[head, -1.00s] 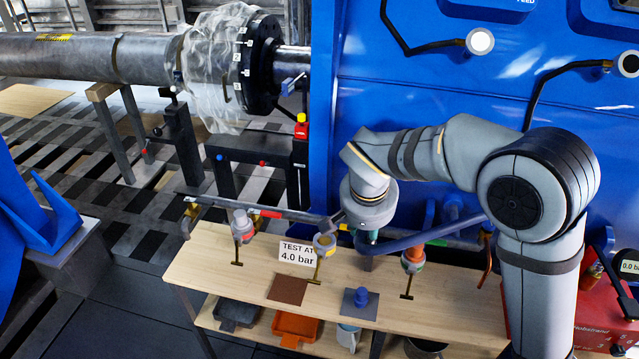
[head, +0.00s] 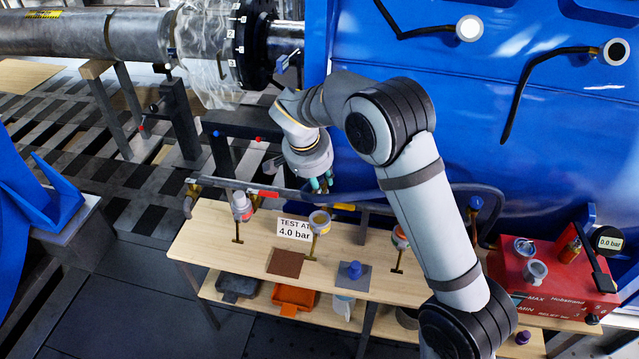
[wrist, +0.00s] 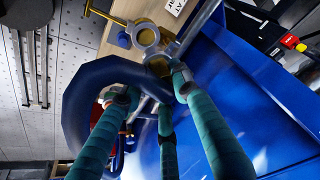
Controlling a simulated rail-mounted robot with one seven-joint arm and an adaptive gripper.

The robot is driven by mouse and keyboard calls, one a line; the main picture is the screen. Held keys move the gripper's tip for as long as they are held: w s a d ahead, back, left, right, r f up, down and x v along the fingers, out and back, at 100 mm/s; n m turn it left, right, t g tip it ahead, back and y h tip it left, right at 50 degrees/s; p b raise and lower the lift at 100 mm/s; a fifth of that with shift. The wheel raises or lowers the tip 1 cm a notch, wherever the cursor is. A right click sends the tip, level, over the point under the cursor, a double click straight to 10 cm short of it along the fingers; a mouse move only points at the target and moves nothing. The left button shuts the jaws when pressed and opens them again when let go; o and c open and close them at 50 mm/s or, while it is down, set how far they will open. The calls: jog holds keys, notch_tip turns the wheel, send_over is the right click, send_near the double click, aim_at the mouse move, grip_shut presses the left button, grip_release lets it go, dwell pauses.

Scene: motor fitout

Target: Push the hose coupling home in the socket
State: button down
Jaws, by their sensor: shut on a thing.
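My gripper (head: 321,187) has teal fingers and hangs just behind and above the middle bench socket. The middle socket (head: 319,222) is a grey ring with a yellowish inside on a brass stand. In the wrist view this ring (wrist: 146,38) is beside the coupling; I cannot tell whether they touch. The hose (head: 430,187) runs right, behind my arm.
Another socket (head: 241,206) with a red band stands to the left, and one with orange (head: 400,237) to the right, partly behind my arm. A grey rail (head: 225,184) runs behind the bench (head: 210,250). A red pump box (head: 545,285) stands at right.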

aim_at(311, 188)
jog(key=shift+f+b, duration=2.9)
jog(key=shift+b, duration=0.25)
jog(key=shift+b, duration=0.85)
jog(key=shift+f+b, duration=1.95)
jog(key=shift+b, duration=0.3)
jog(key=c, duration=1.3)
grip_release()
jog(key=shift+o, duration=0.2)
jog(key=shift+r, duration=0.15)
jog(key=v, duration=1.2)
